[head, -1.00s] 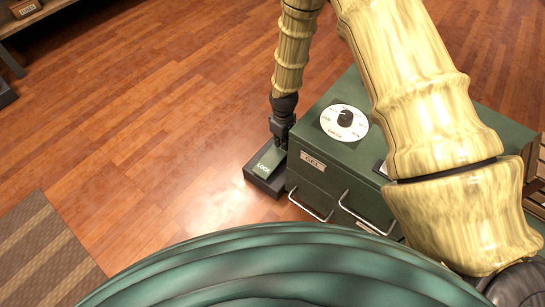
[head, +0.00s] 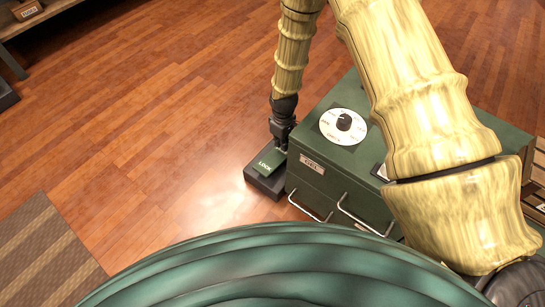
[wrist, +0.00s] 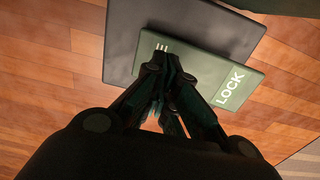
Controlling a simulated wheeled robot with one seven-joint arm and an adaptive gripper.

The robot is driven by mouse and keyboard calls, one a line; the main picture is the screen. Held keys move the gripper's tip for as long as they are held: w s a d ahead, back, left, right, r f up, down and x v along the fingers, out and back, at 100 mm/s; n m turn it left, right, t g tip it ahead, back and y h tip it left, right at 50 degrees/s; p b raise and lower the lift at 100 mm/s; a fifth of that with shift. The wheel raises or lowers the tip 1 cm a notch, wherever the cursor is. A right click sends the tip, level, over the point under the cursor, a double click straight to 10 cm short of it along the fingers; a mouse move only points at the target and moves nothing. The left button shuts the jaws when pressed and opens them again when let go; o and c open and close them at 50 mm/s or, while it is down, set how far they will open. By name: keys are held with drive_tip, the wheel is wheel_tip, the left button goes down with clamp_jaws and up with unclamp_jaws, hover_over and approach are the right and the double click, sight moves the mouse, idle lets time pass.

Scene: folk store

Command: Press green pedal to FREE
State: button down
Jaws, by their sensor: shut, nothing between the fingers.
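The green pedal (head: 269,162) sits on a dark base (head: 267,184) on the floor, beside the left side of the green cabinet (head: 345,172). Its visible label reads LOCK. In the wrist view the pedal (wrist: 222,70) fills the upper middle, with LOCK at its right side and small white marks at its left. My gripper (head: 280,146) points down at the pedal's far part. Its fingers (wrist: 168,85) are shut and empty, at or just above the pedal surface; I cannot tell whether they touch. The fingers hide part of the pedal.
The cabinet has a round white dial (head: 343,126) with a black knob on top and metal handles (head: 312,206) on its front. A striped mat (head: 45,255) lies at lower left. A shelf (head: 35,18) stands at upper left. The wooden floor left of the pedal is clear.

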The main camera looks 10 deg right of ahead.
wheel_tip(320, 180, up, 7)
drive_tip(key=p, duration=0.5)
drive_tip(key=shift+p, duration=0.4)
drive_tip(key=shift+r, duration=0.1)
